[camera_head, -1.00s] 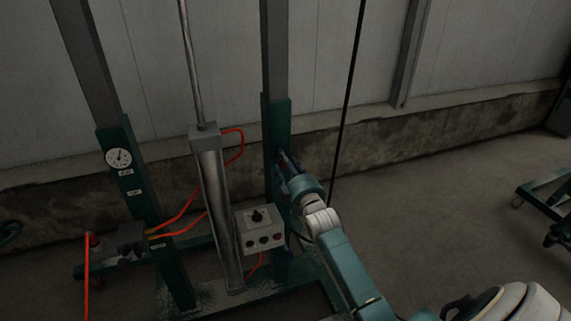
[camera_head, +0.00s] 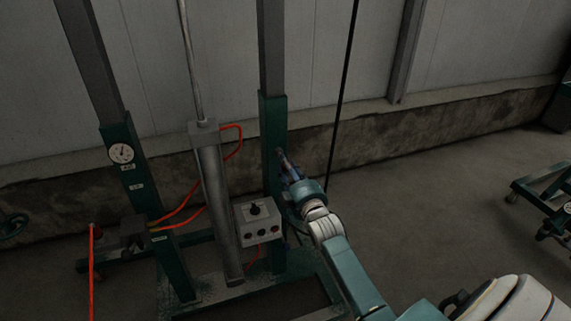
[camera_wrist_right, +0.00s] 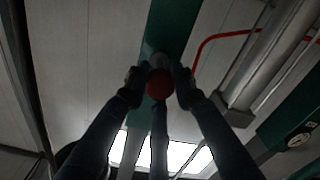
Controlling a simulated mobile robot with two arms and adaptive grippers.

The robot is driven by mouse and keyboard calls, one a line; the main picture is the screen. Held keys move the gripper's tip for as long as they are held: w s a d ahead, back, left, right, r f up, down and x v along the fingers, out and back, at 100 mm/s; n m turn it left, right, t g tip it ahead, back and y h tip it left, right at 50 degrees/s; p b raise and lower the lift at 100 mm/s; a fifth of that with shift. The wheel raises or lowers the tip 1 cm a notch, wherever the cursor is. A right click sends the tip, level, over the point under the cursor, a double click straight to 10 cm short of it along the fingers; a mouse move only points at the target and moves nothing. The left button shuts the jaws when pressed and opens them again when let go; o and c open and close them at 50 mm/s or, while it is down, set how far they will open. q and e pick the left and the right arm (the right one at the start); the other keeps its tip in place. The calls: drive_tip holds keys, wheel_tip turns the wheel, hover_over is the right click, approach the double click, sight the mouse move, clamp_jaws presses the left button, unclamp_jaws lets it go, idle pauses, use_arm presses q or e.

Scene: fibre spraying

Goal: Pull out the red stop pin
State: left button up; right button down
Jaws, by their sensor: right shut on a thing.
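The red stop pin (camera_wrist_right: 159,84) shows in the right wrist view as a round red end with a grey metal part behind it, in front of a green post (camera_wrist_right: 176,22). My right gripper (camera_wrist_right: 158,88) is shut on the pin, with fingers on both sides of it. In the head view my right gripper (camera_head: 286,163) is beside the right green post (camera_head: 273,120) of the frame, and the pin is too small and covered to make out there. Whether the pin still sits in the post, I cannot tell. My left gripper is not in view.
A grey control box (camera_head: 258,221) with a black knob sits left of my right gripper. A metal cylinder (camera_head: 213,195) with red hoses stands between the posts. A round gauge (camera_head: 121,153) is on the left post.

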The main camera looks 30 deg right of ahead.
drive_tip(key=c, duration=1.4)
unclamp_jaws()
drive_tip(key=shift+s+d+f, duration=0.1)
drive_tip(key=shift+d+f, duration=0.1)
drive_tip(key=shift+f, duration=0.2)
drive_tip(key=shift+c, duration=0.2)
drive_tip(key=shift+d+r, duration=0.1)
drive_tip(key=shift+s+a, duration=0.25)
drive_tip(key=shift+s, duration=0.15)
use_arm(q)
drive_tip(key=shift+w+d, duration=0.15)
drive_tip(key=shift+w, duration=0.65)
use_arm(e)
drive_tip(key=v, duration=1.1)
